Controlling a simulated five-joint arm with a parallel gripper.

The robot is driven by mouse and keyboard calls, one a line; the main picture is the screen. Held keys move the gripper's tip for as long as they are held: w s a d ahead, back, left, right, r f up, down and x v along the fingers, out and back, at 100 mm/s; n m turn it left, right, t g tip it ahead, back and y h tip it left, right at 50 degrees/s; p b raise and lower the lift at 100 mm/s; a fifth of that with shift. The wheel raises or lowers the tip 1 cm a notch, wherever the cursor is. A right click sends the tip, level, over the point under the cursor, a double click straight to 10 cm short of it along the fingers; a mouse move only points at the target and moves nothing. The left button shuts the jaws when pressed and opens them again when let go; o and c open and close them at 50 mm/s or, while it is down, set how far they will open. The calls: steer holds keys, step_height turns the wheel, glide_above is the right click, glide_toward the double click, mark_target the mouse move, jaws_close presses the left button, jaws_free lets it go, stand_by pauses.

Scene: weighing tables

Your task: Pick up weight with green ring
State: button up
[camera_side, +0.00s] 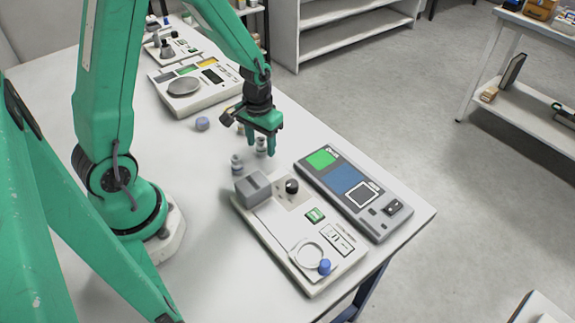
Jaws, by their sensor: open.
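My gripper (263,140) is open and points down over the white table. A small light-grey weight (261,147) stands upright between or just behind its fingertips, partly hidden by them. A second small banded weight (237,165) stands to the lower left, beside the grey block of the near device. Another small pale object (240,128) shows just left of my gripper, partly covered. The ring colours are too small to tell, so I cannot say which weight has the green ring.
A blue-grey round piece (202,124) lies to the left. A white device with a knob and ring (270,225) and a grey panel with green and blue fields (325,190) stand in front. A scale (205,98) stands behind. The table's right edge is near the panel.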

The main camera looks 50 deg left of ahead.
mark_target(262, 142)
jaws_close()
steer(key=shift+r, duration=0.15)
stand_by(0.4)
steer(key=shift+r, duration=0.8)
steer(key=r, duration=0.1)
steer(key=d+r, duration=0.1)
steer(key=shift+s+r, duration=0.1)
steer(key=shift+r, duration=0.3)
steer(key=s+d+r, duration=0.4)
steer(key=d+r, duration=0.2)
steer(key=d, duration=0.3)
steer(key=shift+s+d+r, duration=0.15)
steer(key=shift+d+r, duration=0.05)
steer(key=shift+d, duration=0.2)
